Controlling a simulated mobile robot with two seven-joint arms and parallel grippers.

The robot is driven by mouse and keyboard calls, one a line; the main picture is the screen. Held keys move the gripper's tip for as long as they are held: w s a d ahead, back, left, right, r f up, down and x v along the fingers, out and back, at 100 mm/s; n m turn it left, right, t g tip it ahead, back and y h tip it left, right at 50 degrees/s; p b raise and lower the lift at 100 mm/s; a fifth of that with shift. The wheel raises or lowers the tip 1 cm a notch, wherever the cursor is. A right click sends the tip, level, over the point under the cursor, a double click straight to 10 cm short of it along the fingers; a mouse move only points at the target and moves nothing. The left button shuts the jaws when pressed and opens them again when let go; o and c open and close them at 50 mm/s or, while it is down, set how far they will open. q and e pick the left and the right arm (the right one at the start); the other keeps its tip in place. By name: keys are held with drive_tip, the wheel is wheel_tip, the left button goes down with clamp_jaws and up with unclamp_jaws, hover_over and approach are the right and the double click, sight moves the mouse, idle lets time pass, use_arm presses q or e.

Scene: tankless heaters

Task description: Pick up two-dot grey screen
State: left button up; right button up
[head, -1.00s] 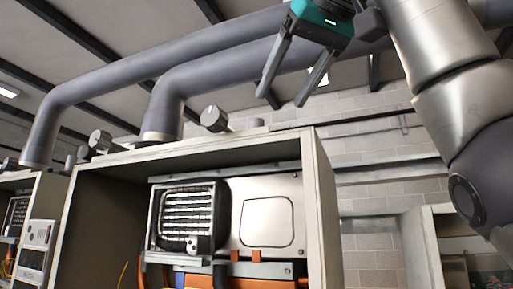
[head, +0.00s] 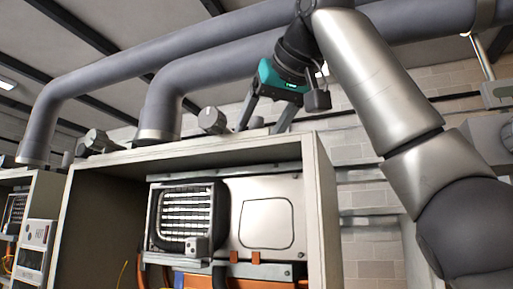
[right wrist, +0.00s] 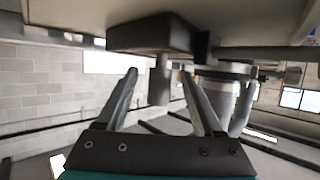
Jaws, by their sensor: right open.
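A small grey box (head: 196,246) with dark spots on its face sits at the lower right of the slatted grille inside the open cabinet; I cannot make out its dots clearly, but it may be the two-dot grey screen. The grey box is not recognizable there. My left gripper is out of view.
The cabinet (head: 318,190) has a side wall and top edge close to the gripper. A round grey knob (head: 212,120) and thick pipes (head: 200,85) stand above it. A pale panel (head: 267,222) lies right of the grille. Another unit with a light panel (head: 35,240) stands at left.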

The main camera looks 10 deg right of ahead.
clamp_jaws()
idle(0.4)
drive_tip(key=shift+r, duration=0.25)
